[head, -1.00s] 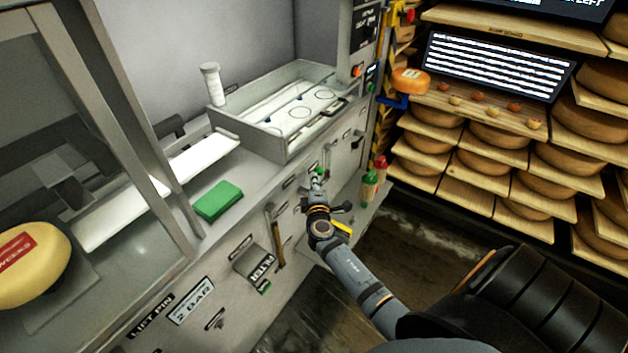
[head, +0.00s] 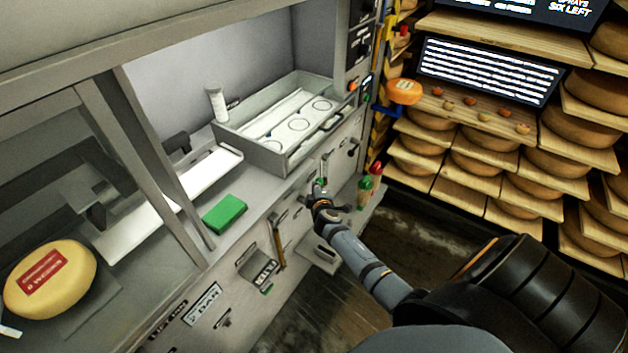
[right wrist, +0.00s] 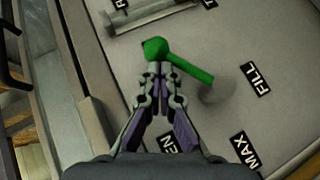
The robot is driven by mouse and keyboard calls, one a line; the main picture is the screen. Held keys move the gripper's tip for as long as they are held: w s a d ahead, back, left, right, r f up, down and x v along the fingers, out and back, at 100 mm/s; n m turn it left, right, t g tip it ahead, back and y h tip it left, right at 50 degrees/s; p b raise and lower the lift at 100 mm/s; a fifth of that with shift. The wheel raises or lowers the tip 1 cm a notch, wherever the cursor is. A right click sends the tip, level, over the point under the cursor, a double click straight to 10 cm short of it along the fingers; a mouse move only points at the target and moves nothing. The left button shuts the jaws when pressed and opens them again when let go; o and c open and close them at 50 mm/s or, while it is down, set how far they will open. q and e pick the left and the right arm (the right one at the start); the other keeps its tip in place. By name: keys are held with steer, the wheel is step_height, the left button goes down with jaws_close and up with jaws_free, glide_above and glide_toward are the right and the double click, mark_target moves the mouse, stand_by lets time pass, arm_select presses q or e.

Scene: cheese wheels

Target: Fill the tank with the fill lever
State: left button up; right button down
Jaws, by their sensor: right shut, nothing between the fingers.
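The fill lever (right wrist: 190,66) is a green bar with a round green knob, beside a label reading FILL (right wrist: 257,78) in the right wrist view. Its knob also shows small in the head view (head: 322,183), on the front panel of the grey machine. My right gripper (right wrist: 160,72) is shut and empty, with its fingertips right at the near side of the knob. I cannot tell whether they touch it. In the head view the right gripper (head: 320,193) reaches the panel from below right. I cannot make out the tank for certain. My left gripper is out of view.
A MAX label (right wrist: 245,149) lies below the lever. A steel tray (head: 262,158) and a green block (head: 225,213) sit on the machine's top. Small bottles (head: 366,190) stand right of the gripper. Shelves of cheese wheels (head: 425,119) fill the right side.

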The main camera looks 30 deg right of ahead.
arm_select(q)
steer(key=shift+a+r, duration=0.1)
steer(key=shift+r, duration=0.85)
arm_select(e)
steer(key=shift+w+d+f+m+g+y, duration=0.2)
steer(key=shift+w+d+f+g+y, duration=0.1)
steer(key=shift+d+f, duration=0.35)
steer(key=shift+w+d+f+m+g+y, duration=0.2)
steer(key=shift+d+f+y, duration=0.1)
steer(key=shift+d+f, duration=0.3)
